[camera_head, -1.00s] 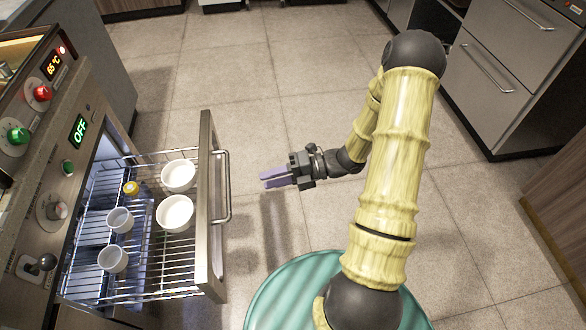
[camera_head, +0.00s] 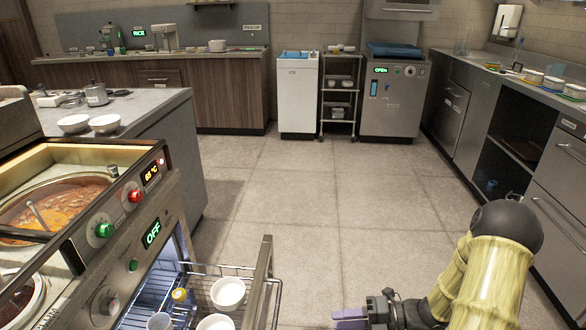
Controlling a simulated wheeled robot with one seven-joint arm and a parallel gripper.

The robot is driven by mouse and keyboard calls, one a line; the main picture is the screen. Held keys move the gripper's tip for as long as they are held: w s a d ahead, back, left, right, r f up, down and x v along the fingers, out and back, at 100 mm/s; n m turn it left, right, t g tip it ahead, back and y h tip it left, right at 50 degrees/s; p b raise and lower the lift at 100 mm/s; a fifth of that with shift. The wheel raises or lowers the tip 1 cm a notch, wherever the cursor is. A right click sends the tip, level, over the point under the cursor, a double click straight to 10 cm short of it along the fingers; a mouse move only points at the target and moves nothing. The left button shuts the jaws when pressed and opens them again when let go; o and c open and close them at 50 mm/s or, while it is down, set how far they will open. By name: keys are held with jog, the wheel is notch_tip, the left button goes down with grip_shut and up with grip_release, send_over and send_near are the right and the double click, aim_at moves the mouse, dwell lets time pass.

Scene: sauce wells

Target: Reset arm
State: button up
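My gripper (camera_head: 350,318) is at the bottom edge of the head view, partly cut off, with its purple fingers pointing left. It hangs over the floor, to the right of the pulled-out drawer (camera_head: 262,283). I cannot tell in this view whether the fingers are apart or together, and I see nothing held in them. My yellow arm reaches in from the lower right.
The warmer cabinet (camera_head: 120,215) with a soup pot (camera_head: 60,205) is at left. A counter (camera_head: 150,100) with two white bowls stands behind it. Grey cabinets (camera_head: 560,165) line the right. The middle floor (camera_head: 310,190) is clear.

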jog(key=w+d+r+m+t+h, duration=0.35)
jog(key=w+m+h, duration=0.45)
jog(key=m+h, duration=0.7)
jog(key=s+a+r+m+g, duration=0.2)
jog(key=s+r+m, duration=0.1)
jog(key=s+m, duration=0.55)
jog(key=s+a+r+m+g, duration=0.2)
jog(key=s+a+r+m, duration=0.1)
jog(key=s+m, duration=0.55)
notch_tip(320, 180, up, 37)
jog(key=w+m+p, duration=0.1)
jog(key=w+p, duration=0.1)
jog(key=p, duration=3.5)
jog(key=shift+d+m, duration=0.15)
jog(key=shift+m, duration=0.25)
jog(key=shift+w, duration=0.1)
